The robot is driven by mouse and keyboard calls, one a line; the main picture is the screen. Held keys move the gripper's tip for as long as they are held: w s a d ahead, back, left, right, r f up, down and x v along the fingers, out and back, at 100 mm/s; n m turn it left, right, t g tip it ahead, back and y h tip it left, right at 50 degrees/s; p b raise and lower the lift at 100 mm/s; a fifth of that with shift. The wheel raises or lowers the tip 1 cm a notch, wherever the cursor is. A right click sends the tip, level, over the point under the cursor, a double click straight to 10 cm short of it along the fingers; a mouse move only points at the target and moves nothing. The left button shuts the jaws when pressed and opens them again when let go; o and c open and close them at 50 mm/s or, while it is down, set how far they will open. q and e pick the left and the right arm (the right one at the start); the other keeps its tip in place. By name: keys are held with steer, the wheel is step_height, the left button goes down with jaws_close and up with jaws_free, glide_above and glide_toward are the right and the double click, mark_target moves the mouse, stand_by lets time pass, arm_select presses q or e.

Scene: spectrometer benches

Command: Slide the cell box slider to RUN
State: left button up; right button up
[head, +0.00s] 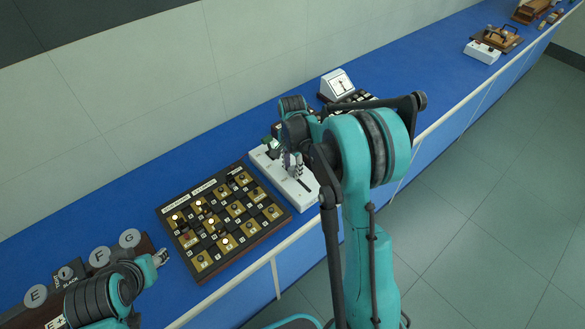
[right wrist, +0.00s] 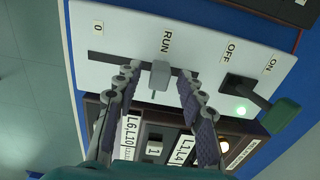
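The white cell box (head: 305,190) stands on the blue bench and also fills much of the right wrist view (right wrist: 130,32). Its dark slot (right wrist: 105,58) runs from the 0 label towards RUN. The grey slider knob (right wrist: 160,75) stands in the slot just below and slightly left of the RUN label (right wrist: 167,42). My right gripper (right wrist: 157,76) has one finger on each side of the knob, with a visible gap on both sides. It hangs over the box in the head view (head: 292,166). My left gripper (head: 160,258) is over the bench at lower left, too small to read.
A dark board with yellow squares (head: 205,248) lies left of the box. A white meter (head: 337,85) stands behind. A pale rail (head: 285,243) runs along the bench front.

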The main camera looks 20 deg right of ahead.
mark_target(292, 169)
step_height(292, 169, up, 11)
steer(key=shift+r, duration=0.15)
stand_by(0.4)
steer(key=s+a+r+n+t+b, duration=0.1)
steer(key=s+a+r+n+t, duration=0.15)
steer(key=s, duration=0.25)
steer(key=s+a+r+n+t+b, duration=0.1)
steer(key=s+a+n, duration=0.1)
steer(key=s+n, duration=0.3)
steer(key=s+a+f+n+t, duration=0.1)
steer(key=s+f+n+t, duration=0.1)
steer(key=s, duration=0.4)
steer(key=s+a+f+n+t+b, duration=0.1)
steer(key=s+a+f+n, duration=0.1)
steer(key=s+n, duration=0.3)
steer(key=shift+s+a+f+t+b, duration=0.2)
steer(key=shift+s+f+t+b, duration=0.15)
steer(key=shift+s, duration=0.2)
